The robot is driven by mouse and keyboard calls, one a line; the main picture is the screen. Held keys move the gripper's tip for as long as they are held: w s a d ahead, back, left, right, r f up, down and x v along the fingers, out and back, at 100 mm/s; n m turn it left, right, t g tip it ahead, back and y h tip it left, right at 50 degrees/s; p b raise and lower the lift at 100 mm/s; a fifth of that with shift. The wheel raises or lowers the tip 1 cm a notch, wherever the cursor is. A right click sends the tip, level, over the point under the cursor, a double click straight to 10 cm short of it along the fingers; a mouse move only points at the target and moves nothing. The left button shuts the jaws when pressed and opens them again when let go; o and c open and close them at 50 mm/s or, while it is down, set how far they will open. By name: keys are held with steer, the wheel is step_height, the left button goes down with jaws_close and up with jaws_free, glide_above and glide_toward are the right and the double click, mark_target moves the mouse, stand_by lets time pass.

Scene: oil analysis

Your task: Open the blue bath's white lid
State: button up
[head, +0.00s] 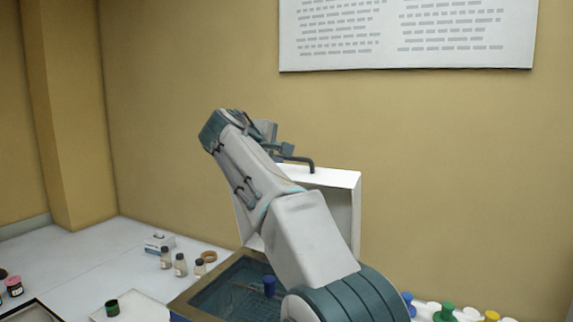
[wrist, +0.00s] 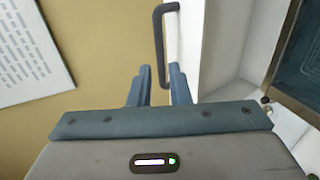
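The white lid (head: 340,179) stands raised, roughly upright, at the back of the blue bath (head: 215,291). The bath's inside is uncovered. The lid's dark handle (head: 312,165) sticks out at its top edge. In the wrist view the handle (wrist: 160,45) runs beside the white lid (wrist: 222,45), and its lower end lies at the gap between my fingertips. My gripper (wrist: 158,82) has its two blue fingers apart; I cannot tell if either touches the handle. A corner of the bath (wrist: 302,60) shows at right. In the head view my arm hides part of the lid and bath.
Small bottles (head: 181,265), a ring (head: 209,256) and a small white box (head: 159,242) stand left of the bath. Colourful-capped containers (head: 446,312) stand at right. The wall is close behind the lid.

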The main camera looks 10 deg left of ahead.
steer(key=v, duration=0.4)
steer(key=s+d+f+m+g+y+b, duration=0.1)
steer(key=s+d+f+m+g, duration=0.2)
steer(key=s+d+f, duration=0.5)
steer(key=s+d+f+m+g+y+b, duration=0.1)
steer(key=d+f+m+g, duration=0.15)
steer(key=d+f, duration=0.7)
steer(key=s+d+f+m+g, duration=0.1)
steer(key=s+d+f+m, duration=0.2)
steer(key=s+f, duration=0.3)
steer(key=s+d+f+m+g+y, duration=0.1)
steer(key=s+d+f+m+g, duration=0.1)
steer(key=s+f, duration=0.5)
steer(key=s+d+f+m+g+y+b, duration=0.1)
steer(key=s+d+f+m, duration=0.3)
steer(key=s, duration=0.8)
step_height(320, 180, down, 3)
steer(key=d, duration=0.2)
steer(key=shift+d+r, duration=0.15)
steer(key=shift+d, duration=0.2)
